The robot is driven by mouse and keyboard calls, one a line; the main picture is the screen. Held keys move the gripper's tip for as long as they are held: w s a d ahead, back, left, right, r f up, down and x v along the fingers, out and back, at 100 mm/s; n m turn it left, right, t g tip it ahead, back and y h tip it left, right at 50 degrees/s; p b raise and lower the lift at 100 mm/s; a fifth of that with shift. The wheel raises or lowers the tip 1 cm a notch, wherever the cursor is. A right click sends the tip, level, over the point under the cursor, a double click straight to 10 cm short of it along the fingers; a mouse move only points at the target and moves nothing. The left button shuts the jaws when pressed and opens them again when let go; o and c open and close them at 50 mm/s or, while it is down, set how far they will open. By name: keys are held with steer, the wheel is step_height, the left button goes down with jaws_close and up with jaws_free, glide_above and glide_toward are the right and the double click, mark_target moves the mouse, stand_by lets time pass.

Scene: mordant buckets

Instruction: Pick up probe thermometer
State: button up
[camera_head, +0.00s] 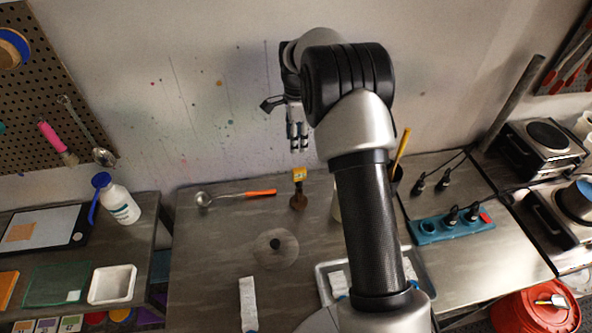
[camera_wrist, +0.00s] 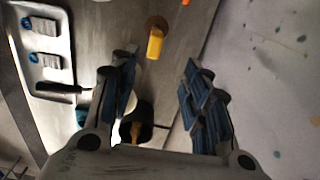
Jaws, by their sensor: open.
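A small yellow-topped item (camera_head: 299,175), which appears to be the probe thermometer, stands upright on a round brown base on the table near the wall. In the wrist view its yellow part (camera_wrist: 155,43) points toward the camera, with the brown base behind it; no metal probe is visible. My gripper (camera_head: 299,142) is above it in the head view, apart from it. In the wrist view my gripper (camera_wrist: 160,78) has its two fingers spread with nothing between them, and the yellow part lies beyond the fingertips.
A ladle (camera_head: 236,195) with an orange handle lies left of the yellow item. A grey disc (camera_head: 275,250) with a dark knob lies in front. A dark cup (camera_wrist: 142,118) shows near the left finger. A teal power strip (camera_head: 452,224) lies to the right. Bare table surrounds the item.

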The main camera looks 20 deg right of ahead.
mark_target(299, 169)
steer(key=f, duration=1)
steer(key=shift+s, duration=0.25)
steer(key=f, duration=0.4)
steer(key=shift+s+d+f, duration=0.25)
steer(key=shift+d+f, duration=0.1)
steer(key=shift+w+f, duration=0.1)
steer(key=shift+f, duration=0.2)
steer(key=shift+c, duration=0.4)
jaws_close()
